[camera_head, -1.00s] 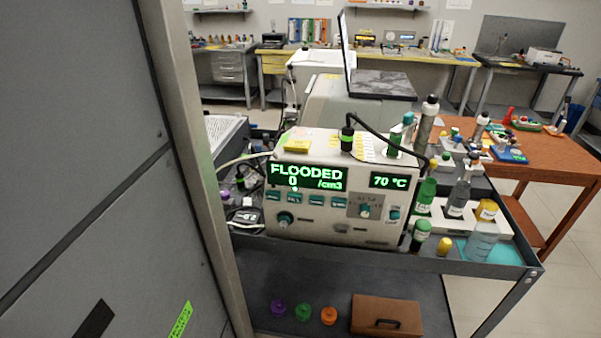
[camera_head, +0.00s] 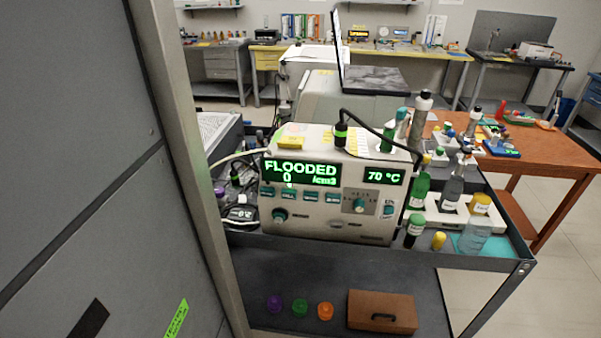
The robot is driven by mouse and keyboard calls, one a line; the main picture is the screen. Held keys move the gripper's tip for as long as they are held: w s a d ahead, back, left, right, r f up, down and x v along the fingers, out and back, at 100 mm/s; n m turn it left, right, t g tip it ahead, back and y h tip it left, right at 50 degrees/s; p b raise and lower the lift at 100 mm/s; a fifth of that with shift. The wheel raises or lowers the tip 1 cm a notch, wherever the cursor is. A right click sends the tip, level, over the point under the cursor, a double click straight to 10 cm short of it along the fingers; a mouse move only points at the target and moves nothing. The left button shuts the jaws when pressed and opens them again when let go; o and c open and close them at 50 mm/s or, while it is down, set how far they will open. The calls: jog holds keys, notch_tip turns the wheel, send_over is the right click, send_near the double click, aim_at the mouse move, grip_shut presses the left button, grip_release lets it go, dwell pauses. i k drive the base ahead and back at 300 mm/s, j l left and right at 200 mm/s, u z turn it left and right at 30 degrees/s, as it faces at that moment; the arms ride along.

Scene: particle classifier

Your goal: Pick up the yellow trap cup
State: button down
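A small yellow cup or cap (camera_head: 438,241) sits on the cart's top shelf near its front edge, right of the instrument. It looks like the yellow trap cup, but it is too small to be sure. My gripper is not in view.
The instrument (camera_head: 335,228) reads FLOODED, 0 /cm3 and 70 °C. Purple (camera_head: 274,304), green (camera_head: 300,307) and orange (camera_head: 325,311) cups and a brown case (camera_head: 381,325) lie on the lower shelf. A grey panel (camera_head: 80,150) fills the left. Floor shows at right.

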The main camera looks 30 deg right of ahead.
aim_at(480, 204)
jog(key=z, duration=1.4)
